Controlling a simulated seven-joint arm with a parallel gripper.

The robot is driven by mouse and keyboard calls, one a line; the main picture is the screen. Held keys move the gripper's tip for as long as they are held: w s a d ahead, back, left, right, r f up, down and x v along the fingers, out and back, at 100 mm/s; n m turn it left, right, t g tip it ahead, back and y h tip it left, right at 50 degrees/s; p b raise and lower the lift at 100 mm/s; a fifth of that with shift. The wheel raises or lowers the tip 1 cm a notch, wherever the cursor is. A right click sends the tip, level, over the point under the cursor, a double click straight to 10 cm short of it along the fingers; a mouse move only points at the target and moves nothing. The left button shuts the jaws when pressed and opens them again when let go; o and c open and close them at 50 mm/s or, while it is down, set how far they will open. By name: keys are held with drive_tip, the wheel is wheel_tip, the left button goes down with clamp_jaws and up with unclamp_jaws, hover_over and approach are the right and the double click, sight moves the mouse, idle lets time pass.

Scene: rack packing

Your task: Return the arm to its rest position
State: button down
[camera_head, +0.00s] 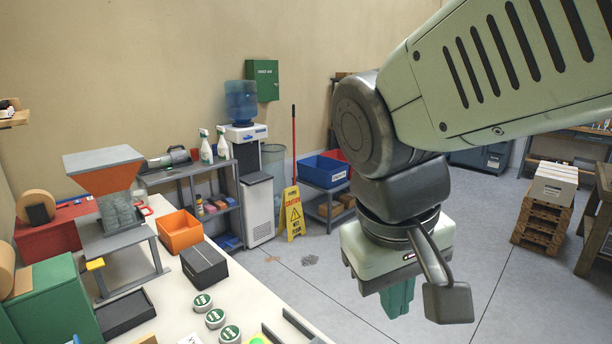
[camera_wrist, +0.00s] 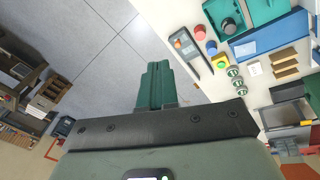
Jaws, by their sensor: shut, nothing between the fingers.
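My gripper (camera_head: 398,297) hangs below my wrist in the head view, out over the grey floor to the right of the workbench. Its green fingers are together and hold nothing. In the wrist view my gripper (camera_wrist: 157,70) shows its green fingers closed side by side, with floor and the bench edge behind them. My arm reaches in from the upper right of the head view.
The white bench (camera_head: 255,300) holds a dark box (camera_head: 204,266), an orange bin (camera_head: 180,232) and round green-and-white tins (camera_head: 215,318). A yellow caution sign (camera_head: 291,212) and pallets with boxes (camera_head: 545,215) stand on the floor. The floor around my gripper is clear.

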drive_tip(key=s+r+m+t+y, duration=0.1)
drive_tip(key=r, duration=0.1)
drive_tip(key=s+d+r+m+t, duration=0.1)
drive_tip(key=s+r+t, duration=0.1)
drive_tip(key=shift+s+d+r+m+t+y, duration=0.1)
drive_tip(key=shift+s+d+m+t+y, duration=0.1)
drive_tip(key=shift+s+m+t+y, duration=0.15)
